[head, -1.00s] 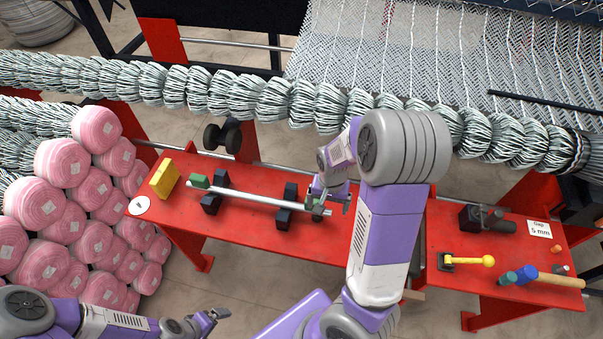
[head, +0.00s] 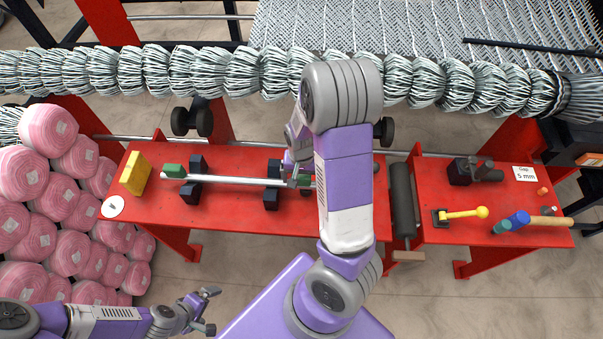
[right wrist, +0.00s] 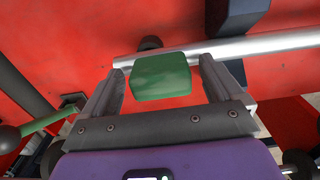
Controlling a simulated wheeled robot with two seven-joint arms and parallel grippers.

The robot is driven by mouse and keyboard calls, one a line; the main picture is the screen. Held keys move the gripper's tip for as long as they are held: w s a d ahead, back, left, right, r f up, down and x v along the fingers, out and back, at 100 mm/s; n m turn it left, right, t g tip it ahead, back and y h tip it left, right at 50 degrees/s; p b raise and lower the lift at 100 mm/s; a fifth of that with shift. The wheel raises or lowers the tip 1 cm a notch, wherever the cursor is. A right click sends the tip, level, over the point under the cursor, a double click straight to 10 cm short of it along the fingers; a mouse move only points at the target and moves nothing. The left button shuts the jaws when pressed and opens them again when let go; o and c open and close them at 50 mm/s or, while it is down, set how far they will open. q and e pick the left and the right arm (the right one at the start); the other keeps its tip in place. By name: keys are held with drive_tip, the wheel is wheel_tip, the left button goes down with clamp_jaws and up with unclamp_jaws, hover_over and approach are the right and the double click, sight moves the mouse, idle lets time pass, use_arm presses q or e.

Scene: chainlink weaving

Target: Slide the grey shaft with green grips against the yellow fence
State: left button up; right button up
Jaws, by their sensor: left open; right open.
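The grey shaft (head: 235,180) lies across dark support blocks on the red table, with a green grip near its left end (head: 174,171) and another at its right. The yellow fence (head: 135,173) stands left of the shaft, with a small gap between it and the left green grip. My right gripper (head: 299,178) is at the right green grip, partly hidden by my arm. In the right wrist view that green grip (right wrist: 161,77) sits between the open fingers; whether they touch it is unclear. My left gripper (head: 212,310) is open and empty, low at the left, away from the table.
A white disc (head: 113,207) lies at the table's left end. To the right are a dark roller (head: 403,200), a yellow-knobbed lever (head: 465,214), a blue-headed mallet (head: 520,219) and a gap sign (head: 524,173). Pink rolls (head: 50,215) are stacked at left.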

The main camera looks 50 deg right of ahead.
sight(277, 180)
clamp_jaws()
drive_tip(key=shift+w+r, duration=0.15)
drive_tip(key=shift+w, duration=0.15)
idle(0.4)
drive_tip(key=shift+w+a+p, duration=0.4)
drive_tip(key=shift+w+a, duration=0.85)
drive_tip(key=shift+w, duration=0.15)
drive_tip(key=shift+w+a+p, duration=0.35)
drive_tip(key=shift+w+a, duration=0.85)
drive_tip(key=shift+w, duration=0.2)
idle(0.8)
idle(0.8)
